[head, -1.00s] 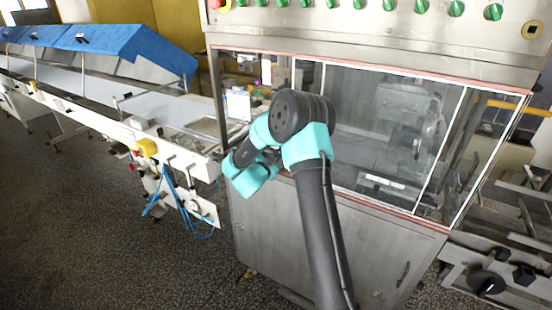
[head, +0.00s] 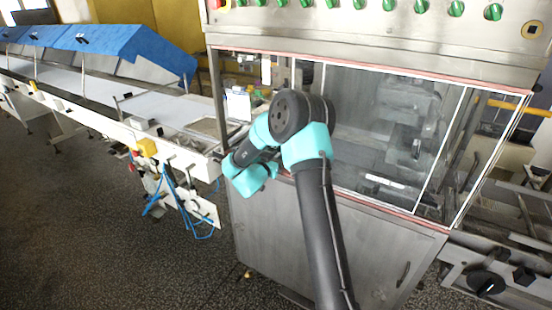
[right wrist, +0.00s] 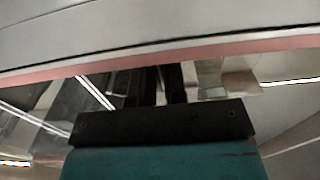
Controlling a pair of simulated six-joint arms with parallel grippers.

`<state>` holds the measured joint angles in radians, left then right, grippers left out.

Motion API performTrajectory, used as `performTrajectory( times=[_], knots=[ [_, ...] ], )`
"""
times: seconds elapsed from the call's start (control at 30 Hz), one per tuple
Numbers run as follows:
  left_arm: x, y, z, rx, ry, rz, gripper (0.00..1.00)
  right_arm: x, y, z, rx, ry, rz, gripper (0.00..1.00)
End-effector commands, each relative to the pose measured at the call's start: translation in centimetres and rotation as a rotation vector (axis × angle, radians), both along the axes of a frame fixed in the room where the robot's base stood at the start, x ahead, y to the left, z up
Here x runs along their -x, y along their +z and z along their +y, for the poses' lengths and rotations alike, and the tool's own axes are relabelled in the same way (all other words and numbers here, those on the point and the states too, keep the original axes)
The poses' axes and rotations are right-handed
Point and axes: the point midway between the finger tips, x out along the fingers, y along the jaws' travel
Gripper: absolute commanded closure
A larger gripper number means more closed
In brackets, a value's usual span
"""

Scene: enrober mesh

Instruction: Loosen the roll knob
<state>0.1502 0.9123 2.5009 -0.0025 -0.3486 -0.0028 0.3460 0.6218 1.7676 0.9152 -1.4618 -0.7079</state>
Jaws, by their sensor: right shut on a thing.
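My right gripper (right wrist: 161,84) shows in the right wrist view as two dark fingers close together beyond a black mount. It is shut on a small dark thing, most likely the roll knob, which the fingers and mount hide. In the head view my right arm reaches up from the bottom and bends left and down to the left end of the steel enrober (head: 330,225). Its fingertips are hidden there behind the arm's own wrist. My left gripper is in neither view now.
A conveyor (head: 95,92) with a blue cover (head: 120,45) runs off left. Glass panels (head: 385,130) front the enrober, under a row of green knobs (head: 390,5). Blue hoses (head: 185,205) hang below the conveyor. A black knob (head: 487,283) sits at lower right. The floor at left is clear.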

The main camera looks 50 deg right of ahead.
Motion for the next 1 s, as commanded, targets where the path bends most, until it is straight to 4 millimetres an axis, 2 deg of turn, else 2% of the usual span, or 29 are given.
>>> performTrajectory(
  times=[0.13, 0.17, 0.4, 0.77, 1.0],
  knots=[
    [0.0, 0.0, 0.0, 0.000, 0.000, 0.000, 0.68, 0.0, 0.0, 0.0, -0.001, 0.000, 0.002, 1.00],
    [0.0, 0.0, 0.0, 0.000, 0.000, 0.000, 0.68, 0.0, 0.0, 0.0, -0.001, 0.000, 0.002, 0.84],
    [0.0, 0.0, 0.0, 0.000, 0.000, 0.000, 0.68, 0.0, 0.0, 0.0, -0.001, 0.000, 0.000, 0.62],
    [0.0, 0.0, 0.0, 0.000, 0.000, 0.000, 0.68, 0.1, 0.0, 0.5, -0.001, 0.001, 0.000, 0.62],
    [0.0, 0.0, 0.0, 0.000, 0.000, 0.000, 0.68, 0.6, 0.0, 3.3, 0.000, 0.003, -0.001, 0.62]
  ],
)
